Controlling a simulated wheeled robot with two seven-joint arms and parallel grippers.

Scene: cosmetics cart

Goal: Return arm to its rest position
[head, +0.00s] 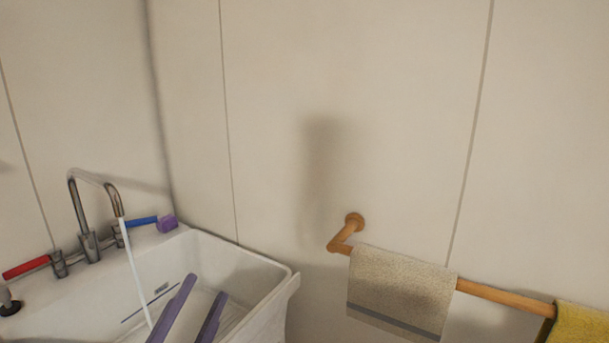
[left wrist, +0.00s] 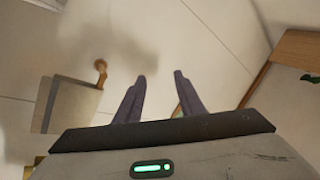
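My left gripper (head: 206,286) shows at the bottom of the head view, its two purple fingers pointing up and standing apart in front of the white sink (head: 262,312). In the left wrist view the left gripper (left wrist: 160,76) is open, with nothing between its fingertips. My right gripper is in neither view.
A faucet (head: 76,205) with red and blue handles pours a white stream into the sink. A wooden rail (head: 505,297) holds a grey towel (head: 402,290) and a yellow towel (head: 580,325). The wall above is bare.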

